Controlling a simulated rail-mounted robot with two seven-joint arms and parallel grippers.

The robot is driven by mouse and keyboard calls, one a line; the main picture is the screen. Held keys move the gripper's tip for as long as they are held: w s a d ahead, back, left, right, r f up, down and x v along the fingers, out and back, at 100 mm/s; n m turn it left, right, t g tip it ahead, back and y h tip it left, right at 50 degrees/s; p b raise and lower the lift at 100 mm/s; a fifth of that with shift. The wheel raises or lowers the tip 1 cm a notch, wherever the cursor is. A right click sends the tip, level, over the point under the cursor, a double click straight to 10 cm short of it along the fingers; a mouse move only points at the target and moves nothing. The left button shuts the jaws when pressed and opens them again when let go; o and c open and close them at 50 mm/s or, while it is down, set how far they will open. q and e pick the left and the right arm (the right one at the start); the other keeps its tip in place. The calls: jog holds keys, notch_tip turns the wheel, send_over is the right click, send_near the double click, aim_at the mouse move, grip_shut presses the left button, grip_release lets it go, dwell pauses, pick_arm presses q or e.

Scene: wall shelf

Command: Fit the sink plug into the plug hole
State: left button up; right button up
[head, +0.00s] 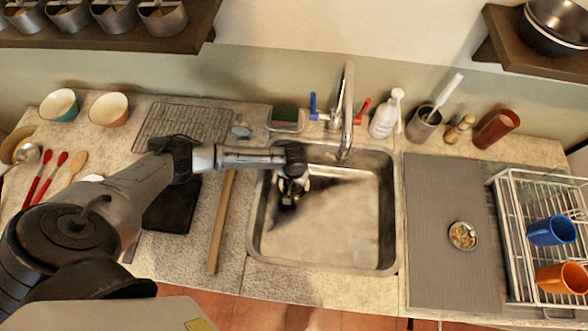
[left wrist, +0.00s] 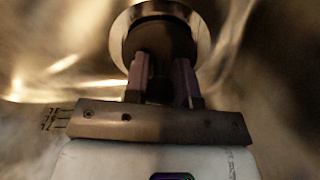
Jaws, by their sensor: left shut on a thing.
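The steel sink (head: 340,225) is set in the counter, in the middle of the head view. My left gripper (head: 288,201) reaches down into its left part. In the left wrist view my left gripper (left wrist: 162,80) is shut on the dark, round sink plug (left wrist: 158,35). The bright metal ring of the plug hole (left wrist: 203,22) shows around and behind the plug. The plug overlaps the hole in this view; I cannot tell whether it sits in the hole or just above it. In the head view the gripper and arm hide the plug. My right gripper is not in view.
The tap (head: 348,110) rises behind the sink. A soap bottle (head: 385,117) stands behind it to the right. A grey mat (head: 450,190) and a dish rack (head: 510,230) lie to the right. A wooden rod (head: 221,225) lies left of the sink.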

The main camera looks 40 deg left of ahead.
pick_arm(q)
jog(key=shift+f+b, duration=0.3)
jog(key=shift+f, duration=0.35)
jog(key=o, duration=1)
notch_tip(320, 180, up, 12)
jog(key=p, duration=0.3)
jog(key=shift+r, duration=0.95)
